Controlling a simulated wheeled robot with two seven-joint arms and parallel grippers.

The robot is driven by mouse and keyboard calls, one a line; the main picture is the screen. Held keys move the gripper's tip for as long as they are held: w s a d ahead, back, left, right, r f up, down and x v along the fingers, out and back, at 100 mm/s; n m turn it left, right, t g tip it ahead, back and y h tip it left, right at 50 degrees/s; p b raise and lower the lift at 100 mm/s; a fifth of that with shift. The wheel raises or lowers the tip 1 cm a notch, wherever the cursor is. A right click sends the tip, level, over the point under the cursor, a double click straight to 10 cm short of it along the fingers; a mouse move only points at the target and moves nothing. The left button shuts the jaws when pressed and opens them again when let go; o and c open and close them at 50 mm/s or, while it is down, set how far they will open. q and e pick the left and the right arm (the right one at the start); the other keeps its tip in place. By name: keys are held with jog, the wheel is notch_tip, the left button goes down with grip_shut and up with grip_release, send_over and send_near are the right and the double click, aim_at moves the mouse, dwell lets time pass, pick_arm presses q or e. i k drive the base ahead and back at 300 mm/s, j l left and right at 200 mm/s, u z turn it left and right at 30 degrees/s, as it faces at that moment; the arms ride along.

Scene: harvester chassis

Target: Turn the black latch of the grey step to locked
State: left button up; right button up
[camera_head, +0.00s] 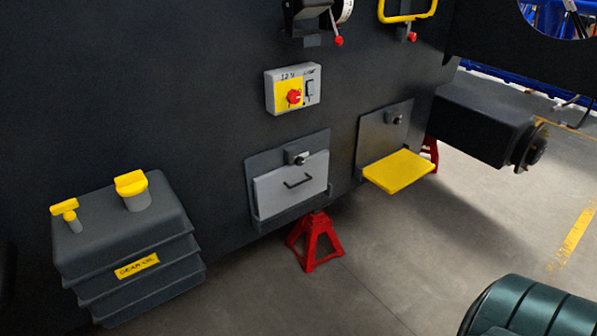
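The grey step (275,193) is a flat panel with a black bar handle (298,182), folded up against its dark mounting plate (262,163) low on the chassis wall. The black latch (299,160) is a small knob on a grey block just above the panel's top edge. It is too small to tell which way it is turned. Neither of my grippers is in view.
A yellow step (398,171) is folded down to the right, with its own black knob (397,120) above. A switch box (293,90) is above the grey step. A red stand (314,243) is below it. A ribbed gear-oil tank (125,240) juts out left. A dark green object (530,308) is bottom right.

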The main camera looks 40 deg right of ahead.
aim_at(300, 160)
jog(key=z, duration=1.2)
